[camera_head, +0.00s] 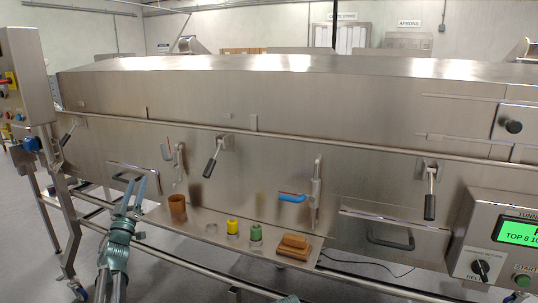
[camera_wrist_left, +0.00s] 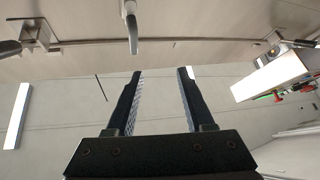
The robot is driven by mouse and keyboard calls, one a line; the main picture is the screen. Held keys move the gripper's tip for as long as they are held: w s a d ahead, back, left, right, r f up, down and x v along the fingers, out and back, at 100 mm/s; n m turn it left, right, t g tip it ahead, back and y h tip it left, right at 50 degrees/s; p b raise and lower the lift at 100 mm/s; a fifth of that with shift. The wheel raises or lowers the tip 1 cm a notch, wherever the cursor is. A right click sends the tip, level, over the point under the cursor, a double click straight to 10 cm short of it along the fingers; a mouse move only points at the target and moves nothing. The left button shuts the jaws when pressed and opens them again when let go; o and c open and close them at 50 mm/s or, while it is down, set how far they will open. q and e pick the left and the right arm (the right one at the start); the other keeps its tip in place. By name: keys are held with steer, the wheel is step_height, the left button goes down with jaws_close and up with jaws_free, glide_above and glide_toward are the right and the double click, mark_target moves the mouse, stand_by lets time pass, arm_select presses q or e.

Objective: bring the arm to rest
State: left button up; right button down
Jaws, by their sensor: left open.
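My left gripper (camera_head: 134,192) points up in front of the left part of the steel tunnel (camera_head: 260,105), left of the small shelf (camera_head: 200,228). In the left wrist view my left gripper (camera_wrist_left: 160,80) has its two dark fingers apart with nothing between them. A grey handle (camera_wrist_left: 131,25) shows beyond the fingertips, at the top of that view. My right gripper is not seen.
The shelf holds a brown cup (camera_head: 178,207), a yellow-topped item (camera_head: 232,227), a green-topped item (camera_head: 256,233) and a brown block (camera_head: 293,246). A control panel (camera_head: 500,245) stands right.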

arm_select(q)
steer(key=d+f+n+g+y+p, duration=0.1)
steer(key=d+f+g+y+p, duration=0.1)
steer(key=d+f+g+p, duration=0.3)
steer(key=d+f+n+g+y+p, duration=0.1)
steer(key=d+g, duration=0.2)
steer(key=d, duration=0.4)
steer(key=s+d+f+m+g+p, duration=0.35)
steer(key=s+d+f+g, duration=0.35)
steer(key=d, duration=0.4)
steer(key=s+d+f+m+g+h+p, duration=0.1)
steer(key=s+d+m+g+p, duration=0.2)
steer(key=s, duration=1.1)
steer(key=s+d+f+m+g+p, duration=0.1)
steer(key=s+d+m+g+p, duration=0.2)
steer(key=s+d+g, duration=0.3)
steer(key=s+d+p, duration=0.1)
steer(key=s+d, duration=0.3)
steer(key=s, duration=0.4)
steer(key=shift+s+d+f+g+h, duration=0.2)
steer(key=shift+s+f+g+h, duration=0.1)
steer(key=shift+s+f+h, duration=0.1)
steer(key=shift+w+r, duration=0.1)
